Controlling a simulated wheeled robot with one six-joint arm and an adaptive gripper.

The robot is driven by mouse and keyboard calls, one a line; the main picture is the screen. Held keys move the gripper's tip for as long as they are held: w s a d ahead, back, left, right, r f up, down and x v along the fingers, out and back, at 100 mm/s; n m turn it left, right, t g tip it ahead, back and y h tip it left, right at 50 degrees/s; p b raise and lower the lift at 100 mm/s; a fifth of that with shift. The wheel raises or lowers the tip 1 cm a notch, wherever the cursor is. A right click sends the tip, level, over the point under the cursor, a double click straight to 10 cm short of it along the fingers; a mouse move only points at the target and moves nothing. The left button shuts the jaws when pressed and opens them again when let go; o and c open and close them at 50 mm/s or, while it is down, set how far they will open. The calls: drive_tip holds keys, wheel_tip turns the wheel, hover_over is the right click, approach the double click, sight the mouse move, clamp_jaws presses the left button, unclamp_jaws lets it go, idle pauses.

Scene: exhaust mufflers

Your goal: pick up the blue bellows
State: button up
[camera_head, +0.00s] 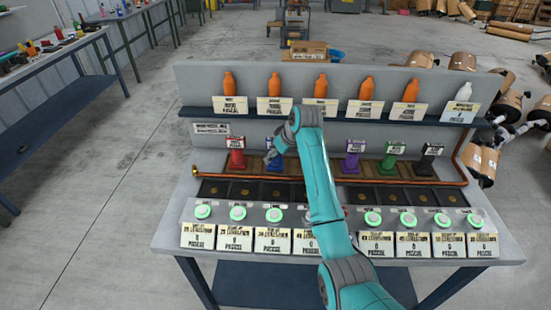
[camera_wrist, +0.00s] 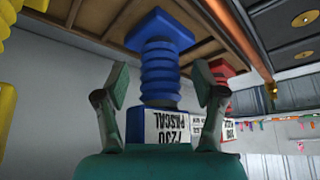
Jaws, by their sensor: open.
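The blue bellows (camera_wrist: 160,72) stands between the two fingers of my gripper (camera_wrist: 161,88) in the wrist view, which appears upside down. It has a ribbed blue body, a square blue end, and a block with a white pressure label. The fingers are apart, one on each side, with visible gaps between them and the ribs. In the head view the bellows (camera_head: 273,169) is in the row on the bench, largely hidden by my gripper (camera_head: 271,157).
A red bellows (camera_head: 237,158) stands left of the blue one. Purple (camera_head: 351,162), green (camera_head: 392,160) and black (camera_head: 429,160) ones stand to the right. Orange bottles (camera_head: 275,84) line the shelf (camera_head: 330,117) behind. Lit green buttons (camera_head: 238,213) run along the bench front.

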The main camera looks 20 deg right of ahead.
clamp_jaws()
idle(0.5)
